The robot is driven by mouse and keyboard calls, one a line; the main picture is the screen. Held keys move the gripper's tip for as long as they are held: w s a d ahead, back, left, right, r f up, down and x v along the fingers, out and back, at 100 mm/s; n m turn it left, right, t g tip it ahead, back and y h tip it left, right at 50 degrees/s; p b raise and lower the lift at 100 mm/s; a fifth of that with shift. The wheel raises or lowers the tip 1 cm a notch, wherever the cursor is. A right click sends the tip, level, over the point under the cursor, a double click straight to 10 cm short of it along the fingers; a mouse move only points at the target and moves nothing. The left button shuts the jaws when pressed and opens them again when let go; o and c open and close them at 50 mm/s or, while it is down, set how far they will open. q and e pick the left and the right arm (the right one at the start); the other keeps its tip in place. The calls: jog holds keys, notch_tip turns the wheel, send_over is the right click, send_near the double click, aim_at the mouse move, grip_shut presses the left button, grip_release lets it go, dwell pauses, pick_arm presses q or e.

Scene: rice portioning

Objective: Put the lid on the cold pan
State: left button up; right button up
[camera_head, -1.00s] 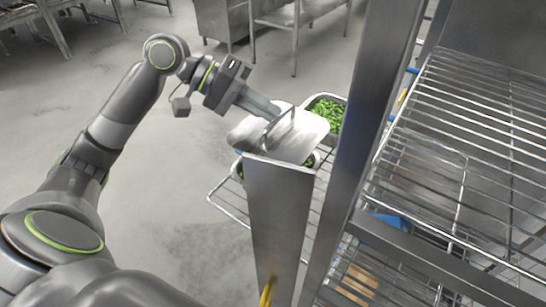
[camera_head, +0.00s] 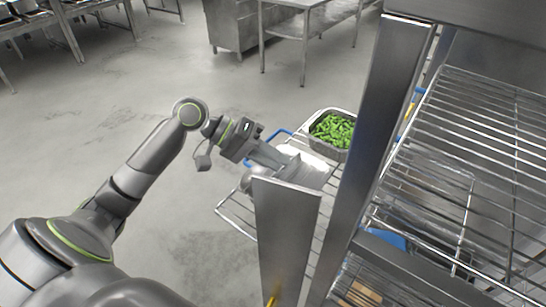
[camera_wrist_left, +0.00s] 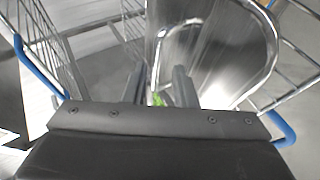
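The lid (camera_head: 311,173) is a grey metal plate, partly hidden behind an upright metal panel in the head view. It also shows blurred in the wrist view (camera_wrist_left: 235,65). My left gripper (camera_head: 283,166) is at the lid, its fingers (camera_wrist_left: 170,88) seemingly closed on the lid's handle. A metal pan of green vegetables (camera_head: 333,131) stands uncovered just beyond the lid on a wire shelf. A speck of green shows between the fingers in the wrist view. Whether the lid rests on a pan below is hidden. My right gripper is not in view.
A wire shelf (camera_head: 236,222) with blue-tipped parts carries the pan. The upright panel (camera_head: 285,240) and a tall post (camera_head: 372,120) stand close on the near side. Wire racks (camera_head: 480,150) fill the right. Open floor lies left.

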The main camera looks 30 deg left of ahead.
pick_arm(q)
jog(key=shift+o, duration=0.2)
jog(key=shift+a+r, duration=0.15)
jog(key=shift+s+a+r+b, duration=0.2)
jog(key=shift+a+r+b, duration=0.1)
jog(key=shift+a, duration=0.25)
jog(key=b+v, duration=0.2)
jog(key=v, duration=0.8)
jog(key=shift+r, duration=0.15)
jog(key=shift+s+a, duration=0.1)
